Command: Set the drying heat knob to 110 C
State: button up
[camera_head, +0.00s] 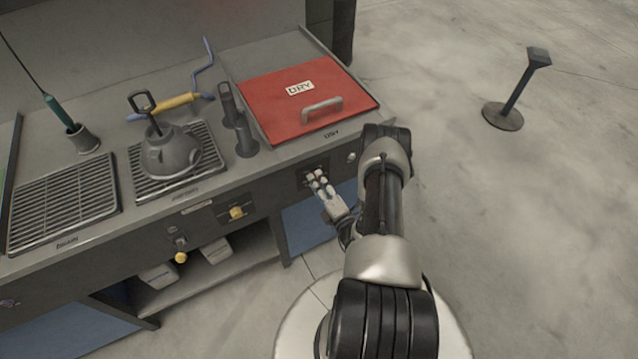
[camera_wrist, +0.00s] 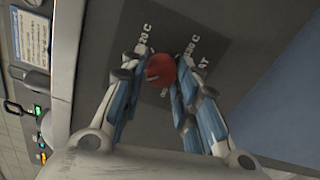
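The red round knob (camera_wrist: 160,69) sits on a dark panel (camera_wrist: 215,25) in the wrist view. My gripper (camera_wrist: 160,62) has one finger on each side of it, and the knob fills the narrow gap. A mark that looks like "20 C" is by the left finger, and one that looks like "150 C" by the right. Letters ending in "AT" show at the right; other marks and the knob's pointer are hidden or too small to read. In the head view, my gripper (camera_head: 319,182) is at the front panel below the red DRY lid (camera_head: 345,92), covering the knob.
A yellow knob (camera_head: 236,213) and a yellow-tipped valve (camera_head: 180,257) are on the front to the left. A kettle-like vessel (camera_head: 172,155) stands on a grate. A small post (camera_head: 518,90) stands on open floor at right.

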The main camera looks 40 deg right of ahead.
jog(key=o, duration=0.4)
jog(key=shift+c, duration=0.2)
jog(key=v, duration=0.7)
jog(key=shift+s, duration=0.25)
jog(key=shift+a, duration=0.1)
